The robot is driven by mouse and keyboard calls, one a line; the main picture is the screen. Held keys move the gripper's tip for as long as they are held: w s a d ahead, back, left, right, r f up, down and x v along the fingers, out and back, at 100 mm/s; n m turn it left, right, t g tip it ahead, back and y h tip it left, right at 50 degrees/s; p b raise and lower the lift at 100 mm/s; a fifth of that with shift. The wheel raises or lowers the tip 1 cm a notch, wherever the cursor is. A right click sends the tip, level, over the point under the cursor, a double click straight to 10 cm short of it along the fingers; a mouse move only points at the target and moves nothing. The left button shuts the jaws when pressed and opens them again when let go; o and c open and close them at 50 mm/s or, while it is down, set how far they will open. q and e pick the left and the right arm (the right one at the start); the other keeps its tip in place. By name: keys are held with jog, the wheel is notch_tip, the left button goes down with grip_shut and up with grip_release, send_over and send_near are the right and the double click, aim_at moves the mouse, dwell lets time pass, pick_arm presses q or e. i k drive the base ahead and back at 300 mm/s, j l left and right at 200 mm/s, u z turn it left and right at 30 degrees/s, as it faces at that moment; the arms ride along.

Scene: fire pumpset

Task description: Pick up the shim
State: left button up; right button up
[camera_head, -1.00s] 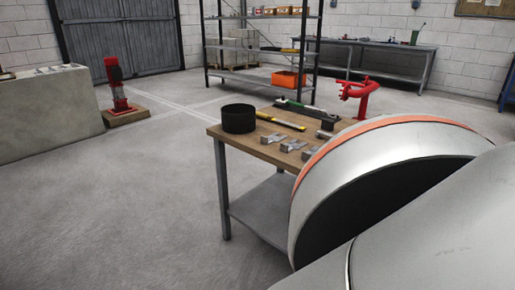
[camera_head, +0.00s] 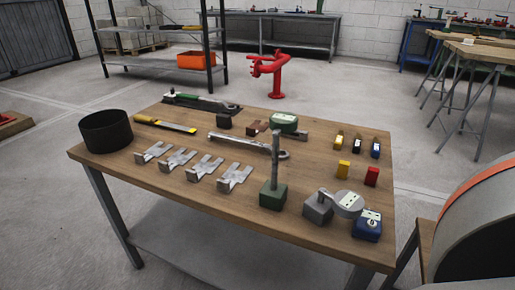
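Several flat grey metal pieces with slots and bent tabs, which look like shims, lie in a row along the front left of the wooden table (camera_head: 300,222). The leftmost shim (camera_head: 153,152) is nearest the black cylinder, followed by a second shim (camera_head: 178,160), a third shim (camera_head: 205,168) and the rightmost shim (camera_head: 235,177). They lie apart from each other, uncovered. Neither of my grippers is in view; only a rounded white and orange part of my arm shows at the lower right.
A black cylinder (camera_head: 106,131) stands at the table's left corner. A green block with an upright post (camera_head: 273,190), a gauge (camera_head: 348,204) and a blue block (camera_head: 367,226) stand front right. A wrench (camera_head: 248,144) and yellow-handled tool (camera_head: 165,124) lie behind the shims. A red hydrant (camera_head: 270,72) stands beyond.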

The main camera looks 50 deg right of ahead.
aim_at(233, 176)
jog(key=z, duration=1.55)
jog(key=i+j+z, duration=0.1)
jog(key=j+z, duration=0.25)
jog(key=z, duration=0.15)
jog(key=j+z, duration=0.5)
jog(key=k+j+z, duration=0.2)
jog(key=j, duration=0.2)
jog(key=j+z, duration=0.2)
jog(key=j, duration=0.2)
